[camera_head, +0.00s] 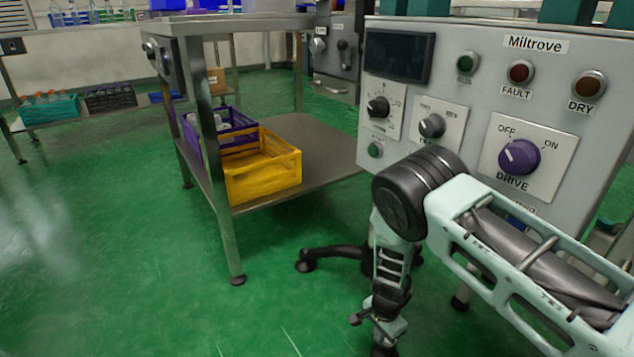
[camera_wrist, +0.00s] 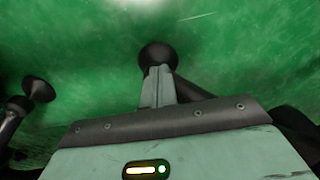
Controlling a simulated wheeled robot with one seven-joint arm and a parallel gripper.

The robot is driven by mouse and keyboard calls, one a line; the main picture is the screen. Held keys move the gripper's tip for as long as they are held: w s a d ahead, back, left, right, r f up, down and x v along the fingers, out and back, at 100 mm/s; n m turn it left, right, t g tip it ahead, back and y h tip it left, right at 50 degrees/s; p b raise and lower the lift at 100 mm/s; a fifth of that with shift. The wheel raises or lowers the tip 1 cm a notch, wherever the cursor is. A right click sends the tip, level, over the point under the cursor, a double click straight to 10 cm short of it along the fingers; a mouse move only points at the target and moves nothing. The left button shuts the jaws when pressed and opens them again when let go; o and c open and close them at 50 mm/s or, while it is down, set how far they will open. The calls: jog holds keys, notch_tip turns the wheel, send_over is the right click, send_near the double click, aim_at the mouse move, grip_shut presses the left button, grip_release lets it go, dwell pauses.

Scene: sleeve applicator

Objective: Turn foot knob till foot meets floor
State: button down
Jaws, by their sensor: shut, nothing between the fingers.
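My gripper (camera_wrist: 160,72) points down toward the green floor, its pale fingers together with nothing seen between them. In the wrist view a round black foot or knob (camera_wrist: 157,53) shows just beyond the fingertips, with a dark leg (camera_wrist: 200,86) running from it to the right behind the fingers. I cannot tell whether the fingertips touch it, or whether it touches the floor. In the head view my arm reaches down in front of the grey Miltrove machine (camera_head: 460,85), and the fingertips are hard to make out near the bottom edge.
Another black foot (camera_wrist: 38,89) stands at the left in the wrist view. In the head view a black splayed foot (camera_head: 307,262) reaches left from behind my arm. A steel table (camera_head: 232,240) stands left, with a yellow crate (camera_head: 264,180) on its shelf. The floor at left is clear.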

jog(key=shift+w+d, duration=0.15)
jog(key=shift+w, duration=0.1)
jog(key=shift+s+a+r+p, duration=0.15)
jog(key=shift+a+p, duration=0.15)
jog(key=shift+a, duration=0.15)
notch_tip(320, 180, up, 6)
jog(key=p, duration=0.4)
jog(key=shift+p, duration=0.4)
